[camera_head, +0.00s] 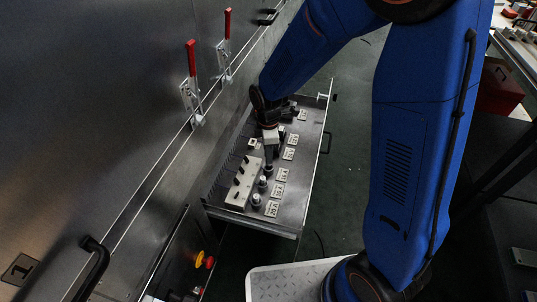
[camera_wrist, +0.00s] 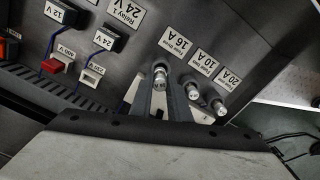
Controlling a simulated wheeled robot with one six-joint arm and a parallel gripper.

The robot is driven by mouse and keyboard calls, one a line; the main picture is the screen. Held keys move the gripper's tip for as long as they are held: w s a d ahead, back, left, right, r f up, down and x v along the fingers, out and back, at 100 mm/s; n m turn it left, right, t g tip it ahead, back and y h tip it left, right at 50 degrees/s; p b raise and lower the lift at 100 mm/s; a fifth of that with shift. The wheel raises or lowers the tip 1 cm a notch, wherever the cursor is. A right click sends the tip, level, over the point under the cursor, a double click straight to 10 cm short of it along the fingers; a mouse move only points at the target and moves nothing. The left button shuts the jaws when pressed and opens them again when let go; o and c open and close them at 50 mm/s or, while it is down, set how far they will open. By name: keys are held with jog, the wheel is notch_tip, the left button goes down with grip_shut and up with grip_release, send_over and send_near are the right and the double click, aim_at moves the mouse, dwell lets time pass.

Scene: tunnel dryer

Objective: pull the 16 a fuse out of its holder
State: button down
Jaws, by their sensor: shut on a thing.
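The 16 A fuse (camera_wrist: 160,76) is a grey cylinder between the two fingers of my gripper (camera_wrist: 161,92) in the wrist view, beside the 16 A label (camera_wrist: 177,42). My gripper is shut on it. In the head view my gripper (camera_head: 269,168) points down into the open drawer, and its fingers hide the fuse. I cannot tell whether the fuse is still seated in its holder. The 10 A fuse (camera_wrist: 193,90) and the 20 A fuse (camera_wrist: 218,106) stand beside it to the right, apart from the fingers.
The drawer (camera_head: 301,204) is pulled out from the metal cabinet. A white block with black parts (camera_head: 234,196) stands left of the fuses. Red-handled clamps (camera_head: 192,58) stick out from the cabinet wall. Relays (camera_wrist: 107,39) lie farther along the drawer.

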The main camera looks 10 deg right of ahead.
jog(key=shift+r, duration=1.75)
